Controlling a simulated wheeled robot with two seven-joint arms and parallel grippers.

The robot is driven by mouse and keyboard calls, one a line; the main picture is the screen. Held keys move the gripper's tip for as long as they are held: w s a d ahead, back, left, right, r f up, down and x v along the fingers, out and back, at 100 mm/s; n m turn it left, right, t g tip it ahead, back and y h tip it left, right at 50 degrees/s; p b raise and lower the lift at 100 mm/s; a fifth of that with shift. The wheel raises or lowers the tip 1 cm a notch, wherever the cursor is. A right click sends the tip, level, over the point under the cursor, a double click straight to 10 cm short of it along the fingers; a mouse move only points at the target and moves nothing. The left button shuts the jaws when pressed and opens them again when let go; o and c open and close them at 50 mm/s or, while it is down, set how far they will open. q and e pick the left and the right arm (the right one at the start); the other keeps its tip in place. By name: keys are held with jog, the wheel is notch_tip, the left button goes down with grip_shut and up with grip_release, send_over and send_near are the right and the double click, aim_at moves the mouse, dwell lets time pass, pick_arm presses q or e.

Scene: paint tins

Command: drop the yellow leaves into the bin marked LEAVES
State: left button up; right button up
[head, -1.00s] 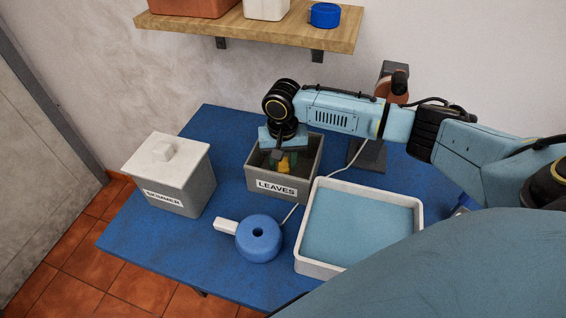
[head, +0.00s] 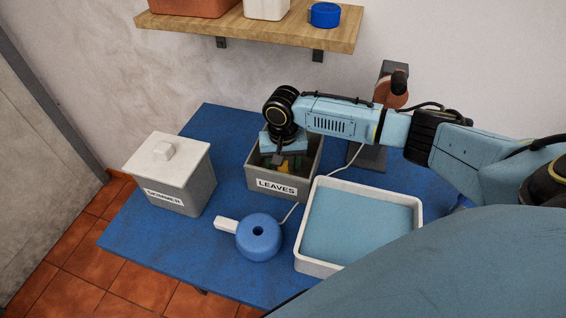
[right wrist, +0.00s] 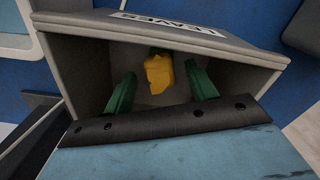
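The grey open bin marked LEAVES (head: 254,186) stands on the blue table. My right gripper (head: 284,162) points down into its mouth. In the right wrist view its two green fingers stand wide apart. The yellow leaves (right wrist: 158,74) show between and beyond the fingers, inside the bin, with a gap on both sides. In the head view a little of the yellow (head: 284,169) shows below the gripper. I cannot tell whether the leaves rest on the bin's floor. My left gripper is out of view.
A lidded grey bin marked SKIMMER (head: 200,182) stands to the left. A blue round thing with a white handle (head: 259,240) lies in front. A white tray with a blue inside (head: 301,262) stands at front right. A wooden shelf (head: 230,30) hangs above.

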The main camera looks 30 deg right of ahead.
aim_at(283, 167)
jog(key=shift+r, duration=0.1)
jog(key=shift+w+r, duration=0.1)
jog(key=shift+r, duration=0.25)
notch_tip(283, 167, up, 12)
jog(key=p, duration=0.1)
jog(key=shift+r, duration=0.15)
dwell(0.5)
